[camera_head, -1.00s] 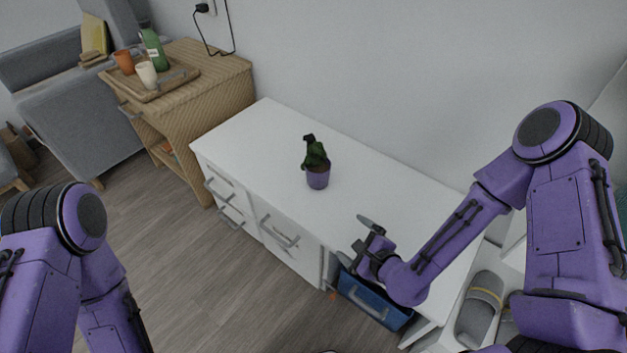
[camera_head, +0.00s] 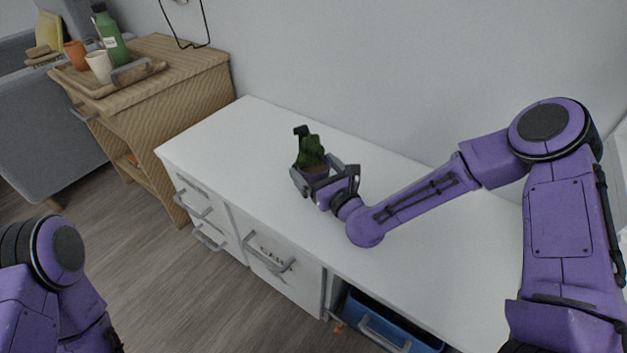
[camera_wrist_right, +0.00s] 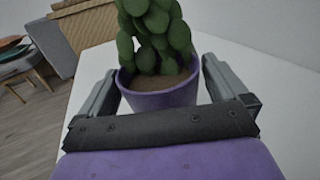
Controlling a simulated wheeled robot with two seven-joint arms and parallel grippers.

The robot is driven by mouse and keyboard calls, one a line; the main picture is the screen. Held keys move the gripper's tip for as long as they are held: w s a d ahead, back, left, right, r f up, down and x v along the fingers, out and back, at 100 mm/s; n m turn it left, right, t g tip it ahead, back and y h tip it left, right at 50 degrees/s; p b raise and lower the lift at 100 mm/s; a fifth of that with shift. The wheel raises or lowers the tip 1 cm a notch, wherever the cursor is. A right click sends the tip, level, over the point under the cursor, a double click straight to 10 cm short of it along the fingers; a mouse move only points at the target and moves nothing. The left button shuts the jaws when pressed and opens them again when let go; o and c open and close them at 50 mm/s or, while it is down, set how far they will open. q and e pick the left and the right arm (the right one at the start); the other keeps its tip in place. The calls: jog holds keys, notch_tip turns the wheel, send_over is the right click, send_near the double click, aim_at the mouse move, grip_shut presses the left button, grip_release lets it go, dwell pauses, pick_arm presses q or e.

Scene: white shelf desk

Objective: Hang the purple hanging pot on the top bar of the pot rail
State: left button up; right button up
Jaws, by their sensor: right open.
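The purple hanging pot (camera_head: 314,174) with a dark green plant stands upright on the white desk top. My right gripper (camera_head: 318,178) is open, with its fingers on either side of the pot. In the right wrist view the purple pot (camera_wrist_right: 160,98) sits between the two fingers of the right gripper (camera_wrist_right: 160,90), with a small gap showing at the right finger. Brown soil and a leafy green plant show above its rim. My left gripper is out of view; only part of my left arm shows.
The white desk (camera_head: 235,125) has handled drawers and a blue bin (camera_head: 385,320) below. A wooden cabinet (camera_head: 160,95) at left holds a tray (camera_head: 75,84) with a green bottle (camera_head: 109,38) and cups. The desk top right of the pot is clear except for my arm.

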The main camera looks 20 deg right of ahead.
jog(key=shift+w+a, duration=0.15)
jog(key=shift+w, duration=0.35)
jog(key=c, duration=1.3)
jog(key=shift+r, duration=0.1)
